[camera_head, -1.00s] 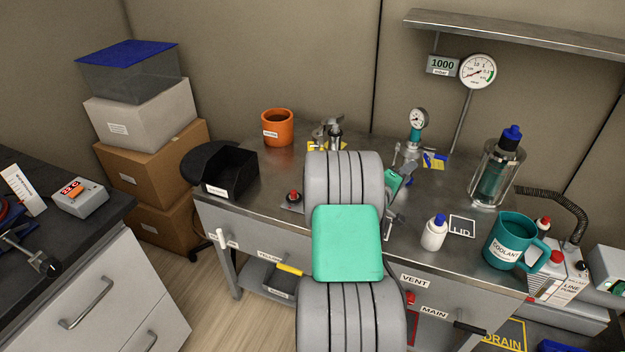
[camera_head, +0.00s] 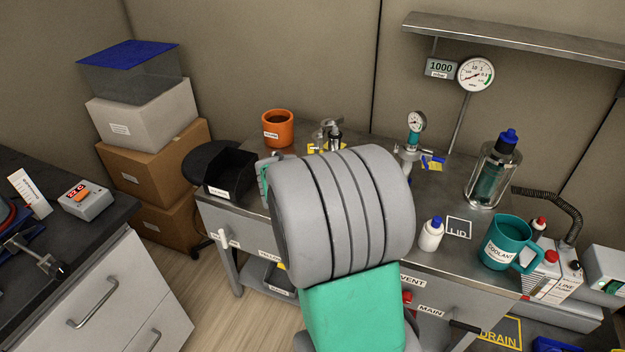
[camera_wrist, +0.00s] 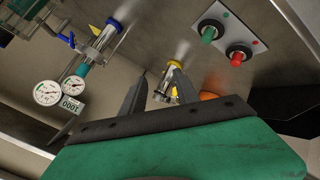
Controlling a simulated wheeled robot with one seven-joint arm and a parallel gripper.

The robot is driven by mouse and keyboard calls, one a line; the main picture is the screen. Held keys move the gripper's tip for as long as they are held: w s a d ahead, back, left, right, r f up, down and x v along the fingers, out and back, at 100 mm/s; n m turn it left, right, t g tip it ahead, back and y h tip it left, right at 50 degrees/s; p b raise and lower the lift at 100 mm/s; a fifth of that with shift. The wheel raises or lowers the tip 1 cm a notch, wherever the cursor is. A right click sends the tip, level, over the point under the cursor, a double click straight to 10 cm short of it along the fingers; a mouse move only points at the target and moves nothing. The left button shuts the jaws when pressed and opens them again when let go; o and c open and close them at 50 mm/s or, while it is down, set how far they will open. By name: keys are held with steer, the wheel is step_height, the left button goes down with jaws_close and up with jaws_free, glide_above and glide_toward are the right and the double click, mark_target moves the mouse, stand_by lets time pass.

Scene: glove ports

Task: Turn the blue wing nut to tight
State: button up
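A small blue part, which looks like the blue wing nut (camera_head: 439,158), is by the foot of the gauge fitting (camera_head: 413,140) at the back of the steel bench. In the wrist view a blue piece (camera_wrist: 116,24) shows on the metal fitting at upper left, outside my fingers. My gripper (camera_wrist: 158,82) is open and empty. Between its fingers, farther off, is another metal fitting (camera_wrist: 164,77) with a yellow tag. In the head view my arm hides most of the gripper. How tight the nut is cannot be told.
An orange mug (camera_head: 277,130) and black bin (camera_head: 232,172) stand left on the bench. A white bottle (camera_head: 431,234), teal coolant mug (camera_head: 505,240) and glass vessel (camera_head: 493,172) stand right. Green (camera_wrist: 209,33) and red (camera_wrist: 237,56) knobs show in the wrist view.

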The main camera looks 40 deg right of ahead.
steer(key=shift+y, duration=0.9)
steer(key=a, duration=0.3)
steer(key=w+a, duration=0.1)
steer(key=a, duration=0.1)
steer(key=shift+a+r, duration=0.3)
steer(key=shift+a, duration=0.05)
